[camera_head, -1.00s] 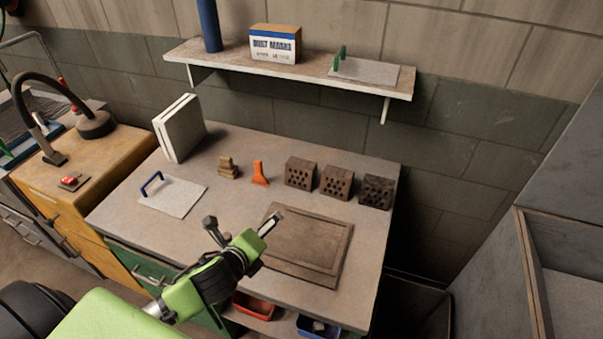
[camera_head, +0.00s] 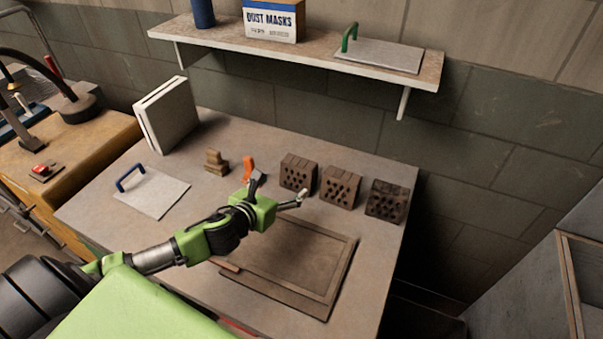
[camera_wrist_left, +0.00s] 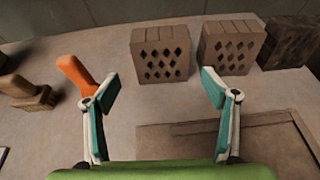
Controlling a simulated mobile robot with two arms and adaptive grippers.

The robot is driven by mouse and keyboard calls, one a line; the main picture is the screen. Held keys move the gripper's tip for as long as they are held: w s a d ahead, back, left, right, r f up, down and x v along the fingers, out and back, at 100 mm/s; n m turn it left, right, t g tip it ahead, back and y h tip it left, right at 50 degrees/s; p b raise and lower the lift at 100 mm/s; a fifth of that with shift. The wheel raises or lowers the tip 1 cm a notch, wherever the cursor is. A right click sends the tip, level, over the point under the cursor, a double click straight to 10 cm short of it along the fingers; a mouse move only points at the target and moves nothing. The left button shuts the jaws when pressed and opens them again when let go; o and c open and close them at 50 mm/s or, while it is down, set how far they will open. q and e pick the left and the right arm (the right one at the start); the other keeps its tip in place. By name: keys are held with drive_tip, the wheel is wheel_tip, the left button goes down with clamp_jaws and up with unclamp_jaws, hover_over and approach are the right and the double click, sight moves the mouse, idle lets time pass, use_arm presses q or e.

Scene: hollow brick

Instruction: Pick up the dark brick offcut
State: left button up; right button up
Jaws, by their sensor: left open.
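Three hollow brick offcuts stand in a row at the back right of the bench. The right one (camera_head: 386,201) is the darkest; in the left wrist view this dark brick offcut (camera_wrist_left: 290,42) is at the upper right, partly cut off by the edge. The middle brick (camera_head: 341,187) and the left brick (camera_head: 298,173) are lighter brown. My left gripper (camera_head: 279,188) is open and empty, in front of the left brick and left of the dark one. In the left wrist view the left brick (camera_wrist_left: 160,54) shows between and beyond its fingertips. My right gripper is not in view.
A brown framed board (camera_head: 283,262) lies below and right of the left gripper. A wall shelf (camera_head: 300,52) overhangs the back.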

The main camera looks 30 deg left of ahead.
sight(295, 176)
use_arm(q)
drive_tip(key=x, duration=0.3)
drive_tip(key=shift+w+r, duration=0.1)
drive_tip(key=shift+w, duration=0.05)
drive_tip(key=x, duration=0.2)
drive_tip(key=shift+w+d+f+p, duration=0.1)
drive_tip(key=shift+w+f+p, duration=0.1)
drive_tip(key=shift+w+p, duration=0.1)
drive_tip(key=shift+w+f, duration=0.15)
drive_tip(key=shift+w, duration=0.5)
drive_tip(key=shift+w+p, duration=0.35)
drive_tip(key=shift+w, duration=0.05)
drive_tip(key=x, duration=0.3)
drive_tip(key=shift+w+p, duration=0.1)
drive_tip(key=shift+p, duration=0.2)
drive_tip(key=shift+w+f, duration=0.2)
drive_tip(key=shift+w, duration=0.25)
drive_tip(key=shift+c, duration=0.7)
drive_tip(key=shift+r, duration=0.1)
drive_tip(key=c, duration=1.1)
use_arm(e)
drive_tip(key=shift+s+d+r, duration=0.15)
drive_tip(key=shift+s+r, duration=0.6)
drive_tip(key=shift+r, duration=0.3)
